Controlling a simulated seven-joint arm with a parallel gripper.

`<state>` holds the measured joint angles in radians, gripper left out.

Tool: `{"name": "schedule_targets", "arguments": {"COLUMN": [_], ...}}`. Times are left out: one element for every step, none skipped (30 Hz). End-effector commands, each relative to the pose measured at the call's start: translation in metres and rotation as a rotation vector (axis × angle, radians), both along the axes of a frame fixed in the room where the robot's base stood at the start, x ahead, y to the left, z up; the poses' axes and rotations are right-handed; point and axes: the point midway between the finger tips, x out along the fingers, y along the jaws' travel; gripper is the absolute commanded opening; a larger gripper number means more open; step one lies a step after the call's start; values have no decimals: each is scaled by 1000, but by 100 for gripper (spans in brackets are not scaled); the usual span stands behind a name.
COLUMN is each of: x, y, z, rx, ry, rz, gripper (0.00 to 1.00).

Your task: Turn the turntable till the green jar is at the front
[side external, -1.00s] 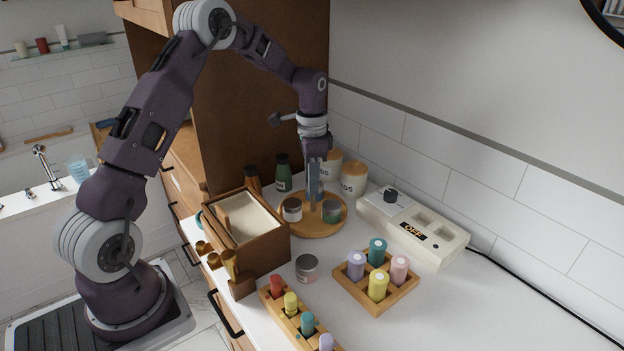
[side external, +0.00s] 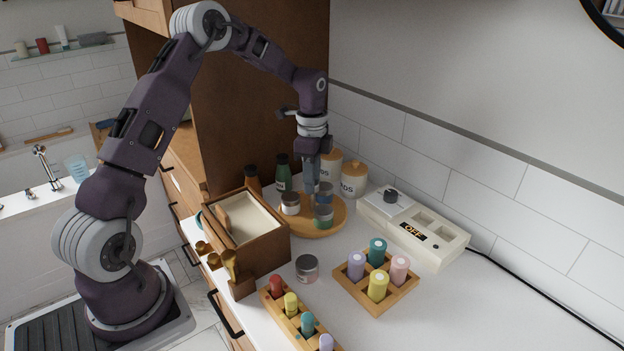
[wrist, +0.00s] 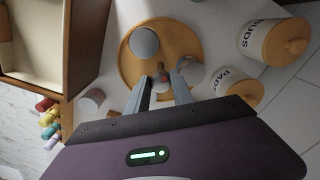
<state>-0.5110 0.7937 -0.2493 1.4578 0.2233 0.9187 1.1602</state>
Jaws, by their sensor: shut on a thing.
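The round wooden turntable (side external: 300,229) stands on the counter with jars on it. The green jar (side external: 323,217) is on its near right side in the side view. A white jar (side external: 290,204) with a grey lid is at its left, and a blue jar (side external: 325,195) is behind the green one. My gripper (wrist: 163,78) points down over the turntable's middle, among the jars. Its fingers are closed around a small reddish-brown knob, largely hidden between the fingertips.
A wooden box (side external: 262,250) stands close on the left. Two lidded canisters (side external: 353,180) and a green bottle (side external: 283,174) stand behind. A loose jar (side external: 307,268) and a bottle tray (side external: 374,290) are in front. A cream OFF panel (side external: 445,247) is at right.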

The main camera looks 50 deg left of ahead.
Motion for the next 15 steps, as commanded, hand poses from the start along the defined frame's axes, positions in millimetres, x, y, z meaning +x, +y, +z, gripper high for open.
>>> {"name": "schedule_targets", "arguments": {"x": [2,2,2,2,2,2,3,3,3,3,3,3,3,3,3], "y": [0,0,0,0,0,0,0,0,0,0,0,0,0,0,0], "z": [2,2,2,2,2,2,2,2,2,2,2,2,2,2,2], "rx": [1,1,1,1,1,1,1,1,1,2,2,2,2,2,2], "ry": [-8,-7,-7,-7,-8,-8,-9,-9,-9,-8,-8,-8,-8,-8,-8], "rz": [-20,-35,-56,-70,-86,-104,-119,-133,-151,-165,-177,-195,-207,-218,-233], "gripper": [0,0,0,0,0,0,0,0,0,0,0,0,0,0,0]}}
